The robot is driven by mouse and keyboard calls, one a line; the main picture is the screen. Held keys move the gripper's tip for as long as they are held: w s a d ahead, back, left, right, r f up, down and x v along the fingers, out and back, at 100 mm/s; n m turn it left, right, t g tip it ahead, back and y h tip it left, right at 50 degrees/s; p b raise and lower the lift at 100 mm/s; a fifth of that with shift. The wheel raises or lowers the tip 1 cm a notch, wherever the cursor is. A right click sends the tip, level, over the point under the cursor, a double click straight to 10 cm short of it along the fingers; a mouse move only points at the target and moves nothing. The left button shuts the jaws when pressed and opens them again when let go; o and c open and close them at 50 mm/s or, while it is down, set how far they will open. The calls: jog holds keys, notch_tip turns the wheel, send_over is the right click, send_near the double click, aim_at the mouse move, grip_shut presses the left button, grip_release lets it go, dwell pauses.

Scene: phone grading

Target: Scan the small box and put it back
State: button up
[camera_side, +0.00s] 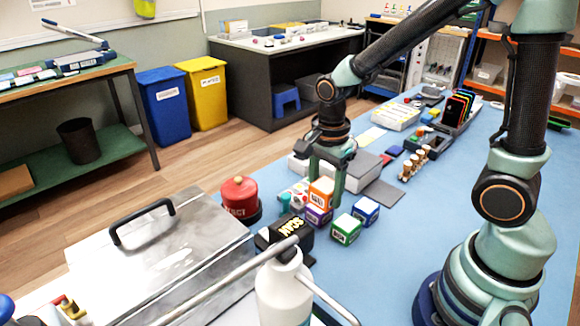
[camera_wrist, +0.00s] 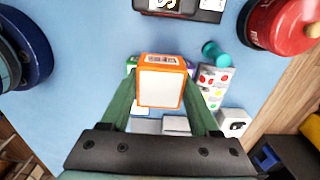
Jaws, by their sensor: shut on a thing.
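My gripper (camera_side: 322,180) is shut on a small orange box (camera_side: 321,193) with a white label. In the wrist view the orange box (camera_wrist: 158,88) sits between the two green fingers, a blank white face toward the camera and a barcode-like label on its far upper face. In the side view it is just above or against a purple box (camera_side: 317,216); I cannot tell whether they touch. A green box (camera_side: 346,230) and a blue box (camera_side: 366,210) stand beside them. The black scanner marked SCAN (camera_side: 284,234) is left of the boxes; it is partly visible in the wrist view (camera_wrist: 180,8).
A red round container (camera_side: 240,196) stands behind the scanner, beside a small teal object (camera_side: 284,202). A white bottle (camera_side: 284,288) and a metal case (camera_side: 165,250) are in front. Clear blue mat (camera_side: 400,255) lies right of the boxes.

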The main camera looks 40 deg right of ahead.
jog(key=shift+s+a+f, duration=0.15)
jog(key=shift+a+f, duration=0.05)
jog(key=shift+f, duration=2.2)
jog(key=w+d+r, duration=0.2)
jog(key=d+r, duration=0.4)
jog(key=r, duration=0.1)
jog(key=w+d+r, duration=0.3)
jog(key=d+r, duration=0.3)
jog(key=r, duration=0.1)
jog(key=f, duration=2)
jog(key=shift+s+d, duration=0.2)
jog(key=shift+d, duration=0.05)
jog(key=shift+f, duration=0.1)
jog(key=o, duration=1.1)
